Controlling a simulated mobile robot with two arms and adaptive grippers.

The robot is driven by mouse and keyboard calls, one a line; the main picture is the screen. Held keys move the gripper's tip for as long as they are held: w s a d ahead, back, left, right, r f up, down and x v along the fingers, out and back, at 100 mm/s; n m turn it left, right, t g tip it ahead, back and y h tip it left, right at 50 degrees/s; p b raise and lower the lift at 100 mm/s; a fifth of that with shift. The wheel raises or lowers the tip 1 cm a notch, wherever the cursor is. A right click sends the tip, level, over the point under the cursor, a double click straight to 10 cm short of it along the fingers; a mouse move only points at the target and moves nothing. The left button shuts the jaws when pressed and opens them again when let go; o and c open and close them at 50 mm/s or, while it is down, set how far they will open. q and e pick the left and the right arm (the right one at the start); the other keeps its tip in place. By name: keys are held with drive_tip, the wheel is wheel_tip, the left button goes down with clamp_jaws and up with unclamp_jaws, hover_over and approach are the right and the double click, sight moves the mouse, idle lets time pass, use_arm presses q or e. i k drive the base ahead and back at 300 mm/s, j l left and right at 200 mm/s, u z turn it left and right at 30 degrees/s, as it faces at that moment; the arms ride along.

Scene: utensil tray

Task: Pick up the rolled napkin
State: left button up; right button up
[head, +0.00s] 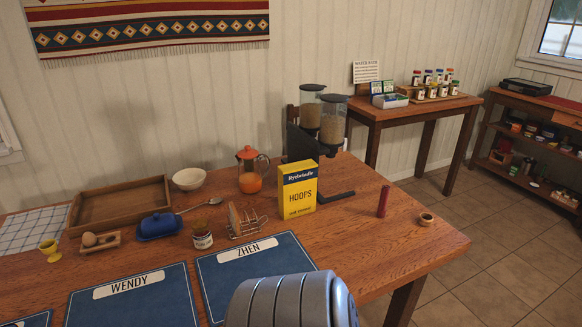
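A dark red upright roll (383,201), which looks like the rolled napkin, stands near the right end of the wooden table (350,241). A small wooden ring (427,219) lies to its right, apart from it. Neither of my grippers shows in the head view. A grey rounded part of my own body fills the bottom middle, with no fingers visible, and hides part of the table's front and a placemat.
A yellow cereal box (297,191) and a cereal dispenser (332,121) stand left of the roll. Blue placemats (133,303), a toast rack (246,222), a jar (202,236) and a wooden tray (120,207) lie further left. The table around the roll is clear.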

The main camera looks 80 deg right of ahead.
sight(381, 212)
drive_tip(key=z, duration=3.4)
drive_tip(key=i+j+u, duration=0.2)
drive_tip(key=u, duration=0.15)
drive_tip(key=i+j+u, duration=0.3)
drive_tip(key=k+l, duration=0.05)
